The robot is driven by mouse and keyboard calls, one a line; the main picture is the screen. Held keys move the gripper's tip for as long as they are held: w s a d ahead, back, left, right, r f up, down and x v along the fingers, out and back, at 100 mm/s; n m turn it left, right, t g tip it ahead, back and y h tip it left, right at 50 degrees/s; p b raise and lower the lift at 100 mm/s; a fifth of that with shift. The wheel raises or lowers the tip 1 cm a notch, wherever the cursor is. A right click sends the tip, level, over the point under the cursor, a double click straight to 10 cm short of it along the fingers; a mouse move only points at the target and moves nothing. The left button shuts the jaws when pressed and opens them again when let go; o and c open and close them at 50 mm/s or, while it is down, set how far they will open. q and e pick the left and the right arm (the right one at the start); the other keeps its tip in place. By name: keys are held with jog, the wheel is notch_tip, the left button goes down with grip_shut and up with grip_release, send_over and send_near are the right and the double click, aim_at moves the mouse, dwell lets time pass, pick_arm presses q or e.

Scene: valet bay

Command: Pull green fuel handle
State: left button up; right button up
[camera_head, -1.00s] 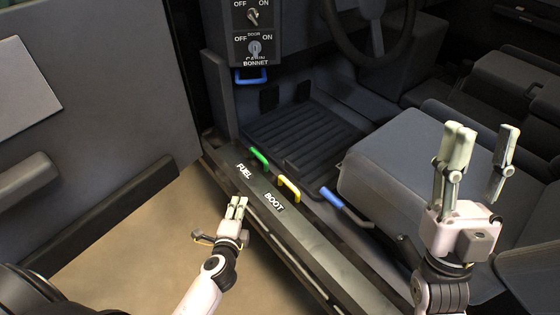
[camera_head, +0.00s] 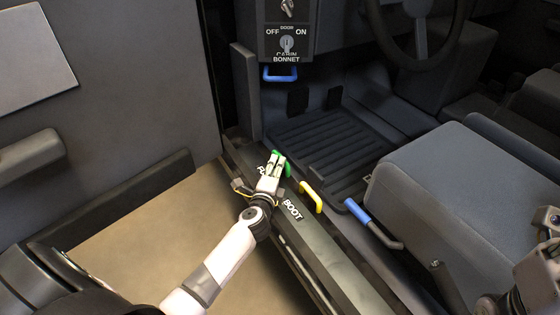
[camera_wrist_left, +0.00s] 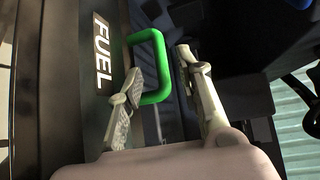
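The green fuel handle (camera_head: 287,169) is a loop on the dark door sill beside the FUEL label. My left gripper (camera_head: 277,162) is at it and partly hides it in the head view. In the left wrist view, the left gripper (camera_wrist_left: 158,70) is open. The green handle (camera_wrist_left: 159,62) shows in the gap between its two fingers, with the left finger close to the handle's lower end. I cannot tell whether they touch. My right gripper (camera_head: 545,225) is cut off at the right edge, and its fingers are out of frame.
A yellow handle (camera_head: 311,197) by the BOOT label and a blue-gripped lever (camera_head: 358,211) lie to the right along the sill. A blue bonnet handle (camera_head: 280,74) hangs under the switch panel (camera_head: 287,42). The open door (camera_head: 120,90) stands left; the seat (camera_head: 450,185) is right.

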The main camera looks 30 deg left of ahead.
aim_at(280, 156)
pick_arm(q)
jog(key=b+x, duration=0.1)
jog(key=x, duration=0.5)
jog(key=shift+b, duration=0.35)
jog(key=shift+c, duration=0.2)
grip_shut()
